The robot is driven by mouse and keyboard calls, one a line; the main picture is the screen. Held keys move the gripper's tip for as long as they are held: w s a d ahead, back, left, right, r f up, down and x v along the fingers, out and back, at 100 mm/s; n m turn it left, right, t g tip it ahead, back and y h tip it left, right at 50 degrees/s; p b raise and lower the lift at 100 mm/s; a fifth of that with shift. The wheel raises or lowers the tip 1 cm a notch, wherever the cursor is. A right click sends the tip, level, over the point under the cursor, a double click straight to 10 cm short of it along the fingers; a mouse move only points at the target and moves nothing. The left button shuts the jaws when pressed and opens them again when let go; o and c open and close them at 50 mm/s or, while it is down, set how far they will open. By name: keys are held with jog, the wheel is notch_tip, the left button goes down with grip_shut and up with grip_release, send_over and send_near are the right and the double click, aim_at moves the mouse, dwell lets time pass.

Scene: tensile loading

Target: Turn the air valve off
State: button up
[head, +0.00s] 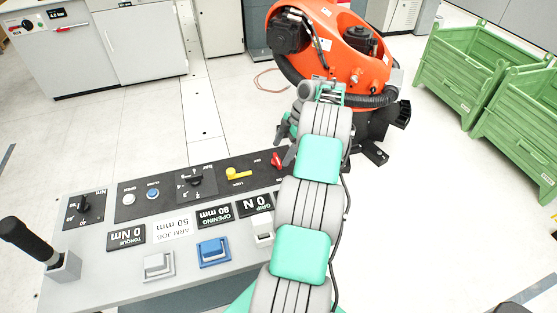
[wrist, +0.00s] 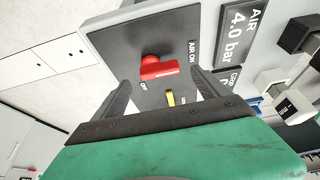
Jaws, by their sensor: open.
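The red air valve handle (wrist: 160,68) sits on a dark panel in the wrist view. Its bar points right, towards the AIR ON side. The OFF mark is below it. My gripper (wrist: 157,78) is open, with one finger on each side of the handle and a gap to each. I cannot tell how far the fingertips are above the panel. In the head view the red handle (head: 276,160) shows at the right end of the console panel, beside my gripper (head: 286,143), which is partly hidden by my arm. An AIR display (wrist: 240,30) reads 4.0 bar.
A yellow LOCK lever (head: 238,174) is close to the left of the valve. It also shows below the handle in the wrist view (wrist: 170,97). Black knobs, buttons and a joystick (head: 38,245) stand on the console. An orange robot (head: 330,45) and green crates (head: 460,70) are beyond.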

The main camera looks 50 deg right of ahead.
aim_at(278, 159)
jog(key=shift+x, duration=1.9)
jog(key=c, duration=1.4)
